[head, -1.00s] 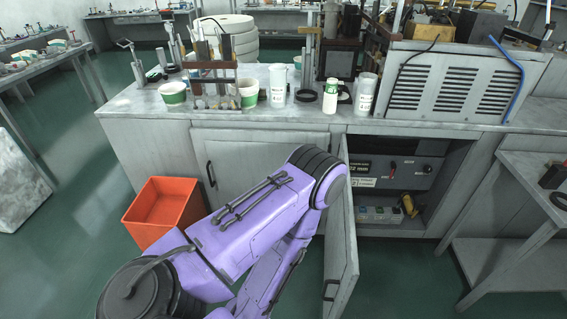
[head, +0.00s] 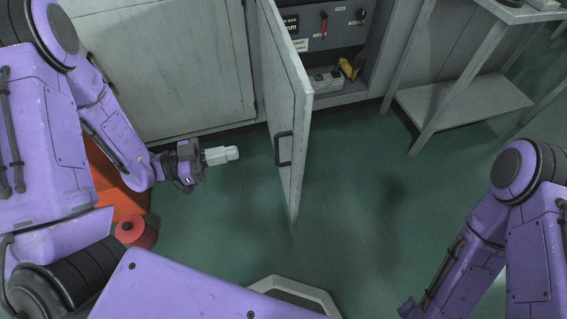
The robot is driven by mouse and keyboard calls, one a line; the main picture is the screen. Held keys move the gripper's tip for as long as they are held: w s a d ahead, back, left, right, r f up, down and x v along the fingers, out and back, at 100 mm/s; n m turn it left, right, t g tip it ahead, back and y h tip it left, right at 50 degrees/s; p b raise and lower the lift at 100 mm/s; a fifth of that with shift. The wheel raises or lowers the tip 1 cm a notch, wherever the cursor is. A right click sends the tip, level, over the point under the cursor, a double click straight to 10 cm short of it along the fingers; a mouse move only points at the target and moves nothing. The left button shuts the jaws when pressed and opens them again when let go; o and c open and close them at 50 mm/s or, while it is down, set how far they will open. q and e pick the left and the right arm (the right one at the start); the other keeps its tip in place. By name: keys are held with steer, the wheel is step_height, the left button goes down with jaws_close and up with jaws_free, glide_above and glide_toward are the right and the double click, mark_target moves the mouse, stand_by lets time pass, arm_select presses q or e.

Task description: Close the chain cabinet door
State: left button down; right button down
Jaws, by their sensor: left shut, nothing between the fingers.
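The chain cabinet door (head: 290,105) stands swung out toward me, open, with a dark handle (head: 284,149) on its left face. The open cabinet (head: 345,40) shows to the right of the door, with a control panel and small items inside. My left gripper (head: 232,153) is to the left of the door, shut and empty, pointing right toward the handle with a gap between them. My right arm comes in at the lower right; its gripper is not in view.
A closed cabinet door (head: 165,65) is left of the open one. An orange bin (head: 118,195) sits on the floor behind my left arm, with a red round object (head: 137,232) near it. A grey side table (head: 465,90) stands at the right. The green floor right of the door is clear.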

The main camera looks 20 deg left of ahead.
arm_select(q)
glide_toward(297, 143)
steer(key=shift+m+g+h, duration=0.3)
steer(key=x, duration=0.6)
steer(key=shift+w+d, duration=0.3)
steer(key=shift+d, duration=0.1)
